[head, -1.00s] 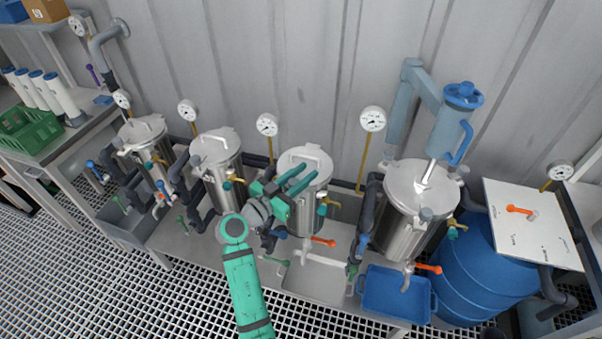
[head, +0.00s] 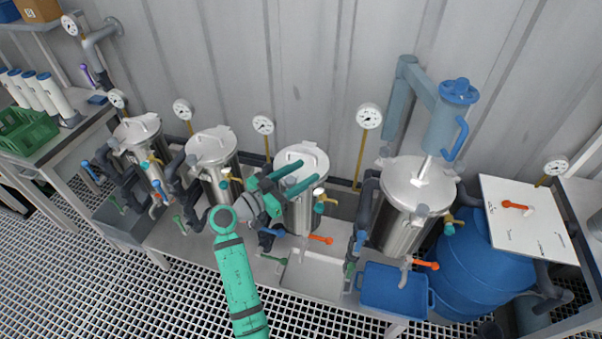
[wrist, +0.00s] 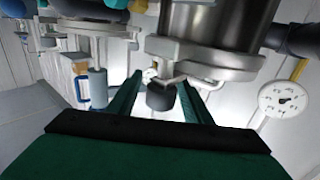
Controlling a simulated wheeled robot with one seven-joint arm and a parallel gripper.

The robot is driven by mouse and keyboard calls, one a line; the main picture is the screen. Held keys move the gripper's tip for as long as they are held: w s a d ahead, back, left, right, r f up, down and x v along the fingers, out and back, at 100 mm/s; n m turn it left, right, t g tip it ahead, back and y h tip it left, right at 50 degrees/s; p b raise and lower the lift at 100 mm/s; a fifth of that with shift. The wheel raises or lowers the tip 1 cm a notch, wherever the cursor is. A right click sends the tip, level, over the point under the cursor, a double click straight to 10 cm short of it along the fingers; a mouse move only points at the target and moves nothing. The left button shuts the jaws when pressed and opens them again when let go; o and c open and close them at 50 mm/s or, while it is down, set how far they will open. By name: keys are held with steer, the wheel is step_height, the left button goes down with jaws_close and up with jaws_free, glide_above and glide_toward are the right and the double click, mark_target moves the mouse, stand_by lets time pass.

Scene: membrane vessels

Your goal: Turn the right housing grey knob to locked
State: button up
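Several steel housings stand in a row. My gripper (head: 314,172) reaches across the front of the third housing (head: 304,212) from the left, just below its lid. Its two teal fingers are apart, with a gap between them. In the wrist view the gripper (wrist: 160,80) has a dark grey knob (wrist: 160,96) between its fingers, with a gap on each side; I cannot tell how far past it the tips reach. The knob sits by the rim of a steel housing (wrist: 215,25). In the head view my gripper hides this knob. The rightmost, larger housing (head: 401,232) stands farther right.
Gauges on yellow stems, one of them a white gauge (head: 263,125), stand behind the housings. Dark pipes and coloured valve handles crowd around the housings. A light blue pump (head: 443,130) rises above the rightmost housing. A blue tray (head: 393,309) and a blue barrel (head: 475,275) are at right.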

mark_target(286, 183)
steer(key=v, duration=1)
steer(key=shift+s+a, duration=0.3)
